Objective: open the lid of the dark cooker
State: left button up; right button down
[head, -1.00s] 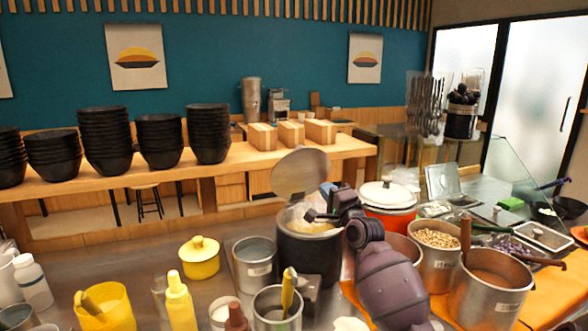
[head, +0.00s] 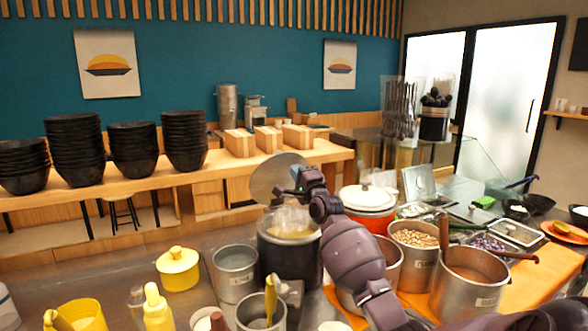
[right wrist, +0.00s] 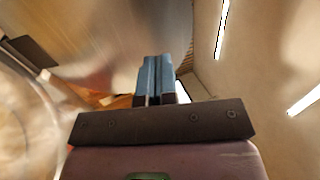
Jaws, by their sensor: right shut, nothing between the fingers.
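The dark cooker (head: 290,262) stands on the counter in the middle of the head view, its mouth uncovered and pale contents (head: 290,224) showing with some steam. Its round metal lid (head: 272,181) is raised and stands steeply behind the mouth. My right gripper (head: 288,190) is shut and empty, at the lid's front right side above the cooker. In the right wrist view the shut fingers (right wrist: 156,75) point towards the lid's shiny metal surface (right wrist: 100,30). I cannot tell whether they touch it. My left gripper is not in view.
A metal pot (head: 235,272) stands close left of the cooker, and a yellow lidded pot (head: 178,270) farther left. A red pot with a white lid (head: 368,200) is behind my right arm. Metal pots of beans (head: 413,262) and brown contents (head: 468,290) stand to the right.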

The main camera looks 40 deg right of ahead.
jog(key=shift+x, duration=1.2)
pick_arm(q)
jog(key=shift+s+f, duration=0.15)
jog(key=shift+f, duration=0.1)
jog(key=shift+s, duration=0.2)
